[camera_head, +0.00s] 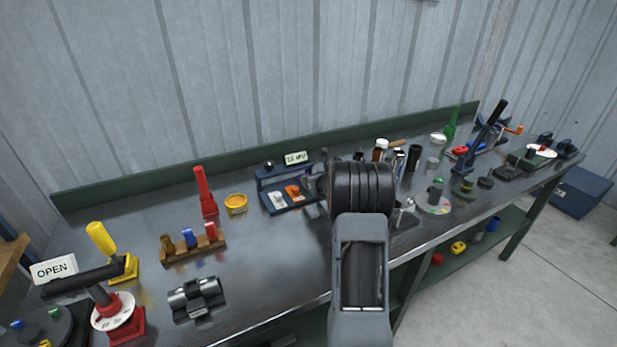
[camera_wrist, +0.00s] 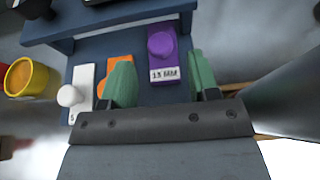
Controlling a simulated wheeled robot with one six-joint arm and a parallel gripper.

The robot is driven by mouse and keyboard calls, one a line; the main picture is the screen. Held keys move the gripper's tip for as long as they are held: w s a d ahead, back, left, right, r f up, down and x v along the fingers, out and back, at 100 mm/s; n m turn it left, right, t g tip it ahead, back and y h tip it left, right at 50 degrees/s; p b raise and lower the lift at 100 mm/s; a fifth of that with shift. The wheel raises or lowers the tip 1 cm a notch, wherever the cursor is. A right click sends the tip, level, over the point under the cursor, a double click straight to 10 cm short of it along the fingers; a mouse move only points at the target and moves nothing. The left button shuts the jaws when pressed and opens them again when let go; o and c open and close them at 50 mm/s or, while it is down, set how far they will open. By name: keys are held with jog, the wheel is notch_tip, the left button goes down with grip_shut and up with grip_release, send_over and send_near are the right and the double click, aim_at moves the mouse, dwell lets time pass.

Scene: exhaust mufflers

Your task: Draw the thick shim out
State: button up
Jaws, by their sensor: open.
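A blue shim stand (camera_head: 277,174) is on the bench left of my arm. It holds a white shim (camera_head: 278,199), an orange shim (camera_head: 293,192) and a purple shim, each with a knob. In the wrist view the purple shim (camera_wrist: 166,68) is labelled "13 MM". The white shim (camera_wrist: 84,88) shows only part of its label, and the orange shim (camera_wrist: 118,68) is partly hidden by a finger. My gripper (camera_wrist: 162,82) is open and empty, its green fingers on either side of the purple shim in the picture. Contact cannot be told. My arm hides the gripper in the head view.
A sign (camera_head: 296,158) with a hard-to-read number stands on the stand. Bottles and cylinders crowd the bench right of my arm. Bare bench lies in front of the stand.

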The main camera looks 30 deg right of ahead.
jog(key=shift+x, duration=1.9)
jog(key=shift+c, duration=0.4)
